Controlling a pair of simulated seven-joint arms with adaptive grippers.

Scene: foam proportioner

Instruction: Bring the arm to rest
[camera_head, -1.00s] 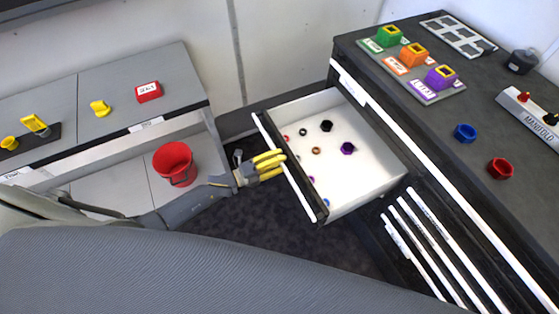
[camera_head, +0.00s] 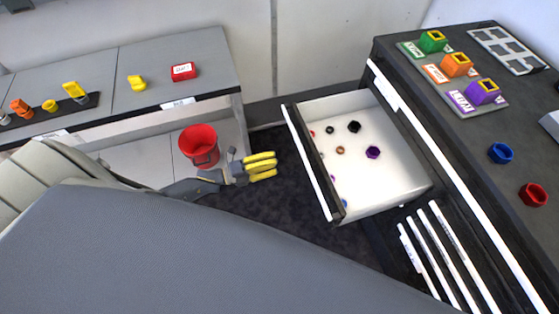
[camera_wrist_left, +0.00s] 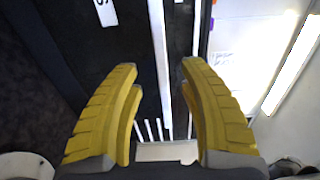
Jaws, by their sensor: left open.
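My left gripper (camera_head: 262,167) with yellow fingers is in the middle of the head view, left of the open drawer (camera_head: 409,202) and apart from its front edge. In the left wrist view the two yellow fingers of the left gripper (camera_wrist_left: 160,95) are spread with nothing between them. The drawer's white handle bar (camera_wrist_left: 160,60) shows beyond the fingers there. My left arm reaches in from the left of the head view. My right gripper is not in view.
The open drawer holds several small nuts and caps, including a purple one (camera_head: 373,153). A red bucket (camera_head: 199,147) stands left of the gripper. The grey bench (camera_head: 215,70) is at left. The dark cabinet top (camera_head: 440,140) carries coloured blocks and two loose caps. Dark floor lies between.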

